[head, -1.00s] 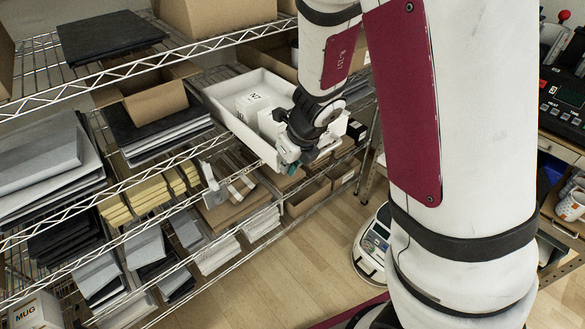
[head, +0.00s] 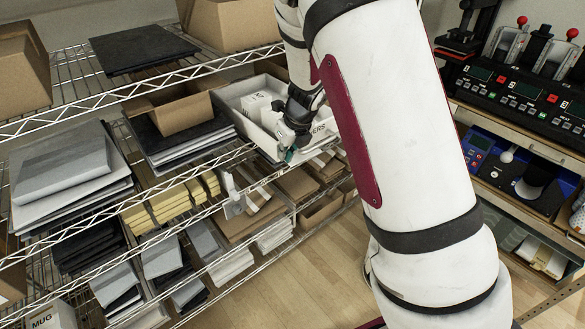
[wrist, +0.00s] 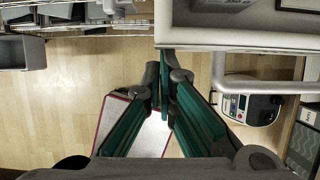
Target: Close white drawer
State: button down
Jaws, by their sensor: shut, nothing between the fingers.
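The white drawer (head: 236,113) is an open-topped white bin on the middle wire shelf in the head view, still pulled partly out past the shelf edge. White boxes (head: 258,104) lie inside it, and lettering shows on its front. In the wrist view its pale wall (wrist: 240,39) spans the top right. My gripper (head: 288,154) is at the drawer's front, near its left corner. In the wrist view the green fingers of my gripper (wrist: 165,75) are together and empty, with the tips at the drawer's edge. I cannot tell whether they touch it.
Wire shelves hold stacked dark and grey sheets (head: 72,165) and an open cardboard box (head: 172,108) left of the drawer. A bench with a black control panel (head: 520,90) stands at the right.

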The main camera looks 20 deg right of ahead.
aim_at(256, 127)
jog(key=w+a+b, duration=0.1)
jog(key=w, duration=0.3)
jog(key=w+a+b, duration=0.1)
jog(key=w, duration=0.3)
jog(key=w+a+b, duration=0.2)
jog(key=w, duration=0.2)
jog(key=shift+w+f, duration=0.1)
jog(key=shift+w, duration=0.05)
jog(key=shift+w+a, duration=0.2)
jog(key=shift+w, duration=0.45)
jog(key=shift+r, duration=0.2)
